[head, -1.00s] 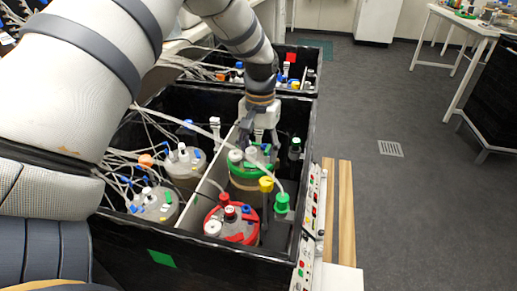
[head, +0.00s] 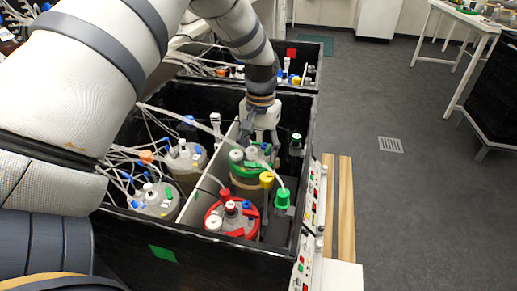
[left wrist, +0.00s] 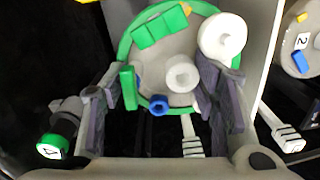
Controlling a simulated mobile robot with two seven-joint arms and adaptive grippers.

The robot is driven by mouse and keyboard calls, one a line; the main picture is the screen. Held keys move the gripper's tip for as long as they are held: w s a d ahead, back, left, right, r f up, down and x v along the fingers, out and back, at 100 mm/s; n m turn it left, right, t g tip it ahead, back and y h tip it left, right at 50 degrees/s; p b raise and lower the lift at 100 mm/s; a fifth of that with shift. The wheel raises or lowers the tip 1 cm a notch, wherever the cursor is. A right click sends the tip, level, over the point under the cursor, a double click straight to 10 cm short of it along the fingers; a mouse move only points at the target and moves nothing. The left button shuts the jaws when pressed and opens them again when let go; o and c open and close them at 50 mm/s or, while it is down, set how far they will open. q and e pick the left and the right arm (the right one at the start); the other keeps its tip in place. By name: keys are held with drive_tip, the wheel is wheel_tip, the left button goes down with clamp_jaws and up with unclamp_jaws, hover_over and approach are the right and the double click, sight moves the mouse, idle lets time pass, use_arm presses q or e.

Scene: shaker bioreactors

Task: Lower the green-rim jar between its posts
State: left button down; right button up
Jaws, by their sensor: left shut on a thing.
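The green-rim jar (head: 247,184) is in the right compartment of the near black box in the head view, behind the red-rim jar (head: 233,219). In the left wrist view the green-rim jar (left wrist: 170,60) fills the top middle, with white, blue and green fittings on its lid. My left gripper (head: 258,135) comes down from above at the jar's far side. In the left wrist view its two fingers (left wrist: 165,100) stand at either side of the jar's near edge, shut on it. My right gripper is not in view.
A divider (head: 207,187) separates this compartment from two white-lidded jars at left. The box's right wall (head: 308,160) and a control panel lie beyond. Tubes cross overhead.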

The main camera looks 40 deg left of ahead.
sight(259, 158)
use_arm(q)
drive_tip(key=shift+f, duration=0.15)
drive_tip(key=shift+f, duration=0.9)
idle(0.9)
drive_tip(key=shift+f, duration=0.9)
drive_tip(key=c, duration=0.5)
unclamp_jaws()
